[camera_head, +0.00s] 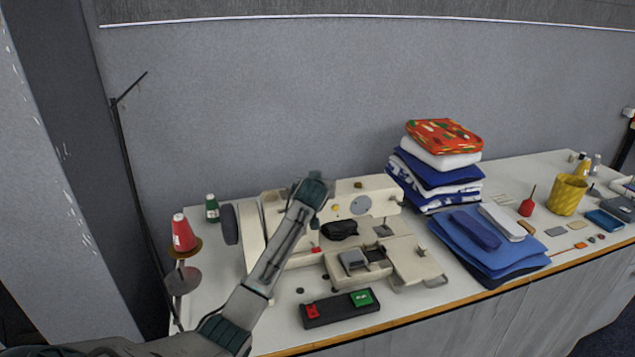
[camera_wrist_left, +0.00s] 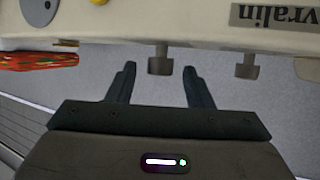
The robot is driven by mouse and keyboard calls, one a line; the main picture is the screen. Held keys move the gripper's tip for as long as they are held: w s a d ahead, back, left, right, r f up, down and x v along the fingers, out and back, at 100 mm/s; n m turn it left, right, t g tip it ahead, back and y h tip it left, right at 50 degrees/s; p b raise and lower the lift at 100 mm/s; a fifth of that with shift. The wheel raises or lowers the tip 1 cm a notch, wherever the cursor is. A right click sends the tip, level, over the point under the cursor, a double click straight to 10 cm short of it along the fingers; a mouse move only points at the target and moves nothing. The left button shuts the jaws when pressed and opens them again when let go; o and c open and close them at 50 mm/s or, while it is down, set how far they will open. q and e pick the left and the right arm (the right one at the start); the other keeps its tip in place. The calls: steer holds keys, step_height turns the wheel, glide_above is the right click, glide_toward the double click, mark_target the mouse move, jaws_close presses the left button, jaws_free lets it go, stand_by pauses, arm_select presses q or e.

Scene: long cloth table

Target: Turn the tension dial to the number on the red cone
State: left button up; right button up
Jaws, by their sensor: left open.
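The red cone (camera_head: 183,232) stands on a thread stand at the table's left end; its pale marking is too small to read. The cream sewing machine (camera_head: 378,189) sits to the right of the cone. I cannot tell which part is the tension dial: a yellow disc (camera_head: 336,208) shows on its front, and two knobbed pegs (camera_wrist_left: 159,60) (camera_wrist_left: 245,65) stick out from its body in the upside-down wrist view. My left gripper (camera_wrist_left: 160,68) is open and empty, with one peg visible between its fingertips. My left arm hides part of the machine in the head view. My right gripper is out of view.
A control box (camera_head: 340,308) with red and green buttons lies at the front edge. A green spool (camera_head: 212,208) stands near the cone. Folded cloths (camera_head: 440,170) are stacked right of the machine, with blue cloth (camera_head: 490,250) before them. A yellow cup (camera_head: 568,195) stands farther right.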

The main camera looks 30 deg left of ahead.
arm_select(q)
steer(key=shift+w+f, duration=0.1)
steer(key=shift+w, duration=0.05)
steer(key=c, duration=1)
steer(key=shift+a+r+m+h+p, duration=0.25)
steer(key=shift+m+h+p, duration=0.35)
steer(key=shift+h+p, duration=0.15)
steer(key=shift+f+m+t+h+p, duration=0.1)
steer(key=shift+m+t+h+p, duration=0.4)
steer(key=shift+m+h+p, duration=0.2)
steer(key=shift+a+f+m+h, duration=0.1)
steer(key=shift+f+m+h, duration=0.05)
steer(key=shift+m+h, duration=0.95)
steer(key=o, duration=1)
